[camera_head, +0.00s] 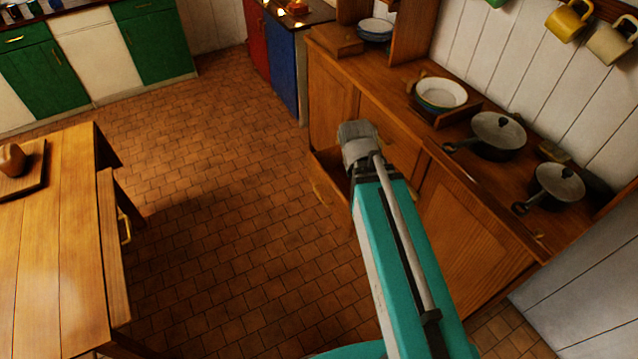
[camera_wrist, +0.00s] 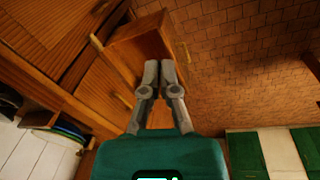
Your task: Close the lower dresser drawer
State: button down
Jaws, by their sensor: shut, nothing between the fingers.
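The wooden dresser (camera_head: 465,228) stands along the right wall in the head view. Its lower drawer (camera_head: 328,187) is pulled out over the floor, partly hidden behind my arm. In the wrist view the open lower drawer (camera_wrist: 140,40) shows beyond the fingertips, with its pull on the outer side. My gripper (camera_wrist: 159,66) is shut and empty, its fingertips overlapping the drawer's near end in the picture. I cannot tell whether they touch it. In the head view my arm hides the fingers.
Pans (camera_head: 498,133) and a stack of bowls (camera_head: 440,93) stand on the dresser top. A wooden table (camera_head: 60,250) with a drawer pull is on the left. Green and white cabinets (camera_head: 150,45) line the back. The tiled floor (camera_head: 230,190) between table and dresser is clear.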

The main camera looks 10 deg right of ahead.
jog(key=w+f+n+t+h+b, duration=0.25)
jog(key=w+f+b, duration=0.45)
jog(key=f+b, duration=0.55)
jog(key=w+f+n+t+h+b, duration=0.2)
jog(key=w+f+t+h+b, duration=0.2)
jog(key=w+f+b, duration=0.85)
jog(key=w+a+f+n+t+b, duration=0.2)
jog(key=a+f+n+t+b, duration=0.2)
jog(key=b, duration=1.1)
jog(key=w+a+f+n+t+b, duration=0.3)
jog(key=a+f+b, duration=0.5)
jog(key=b, duration=0.6)
jog(key=shift+w+a+f+n+t+b, duration=0.35)
jog(key=shift+a+n+t, duration=0.3)
jog(key=shift+a+t, duration=0.45)
jog(key=shift+y, duration=0.25)
send_near(321, 171)
jog(key=w, duration=0.5)
jog(key=shift+w+d, duration=0.3)
jog(key=shift+d, duration=0.3)
jog(key=shift+w+d, duration=0.3)
jog(key=shift+d, duration=0.5)
